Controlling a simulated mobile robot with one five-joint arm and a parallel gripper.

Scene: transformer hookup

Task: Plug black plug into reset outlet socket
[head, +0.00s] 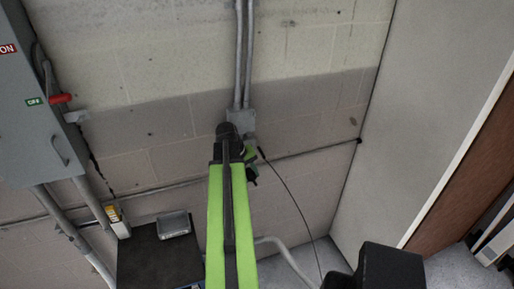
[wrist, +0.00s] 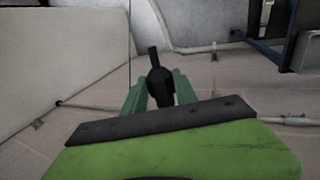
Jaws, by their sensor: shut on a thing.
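The black plug (wrist: 160,88) is upright between the two green fingers of my gripper (wrist: 158,76) in the wrist view. The fingers are shut on its body, and its narrow end sticks out past them. In the head view my gripper (head: 250,165) is just below and right of a grey outlet box (head: 241,120) on the block wall, partly hidden by my green arm. A thin black cable (head: 297,205) hangs from near the gripper toward the floor. The socket face is too small and too covered to make out. I cannot tell whether the plug touches it.
Two conduits (head: 244,50) rise from the outlet box. A grey electrical cabinet (head: 38,110) with a red handle (head: 60,98) is at left. A black box (head: 150,262) stands below it. A pale wall panel (head: 425,110) closes the right side.

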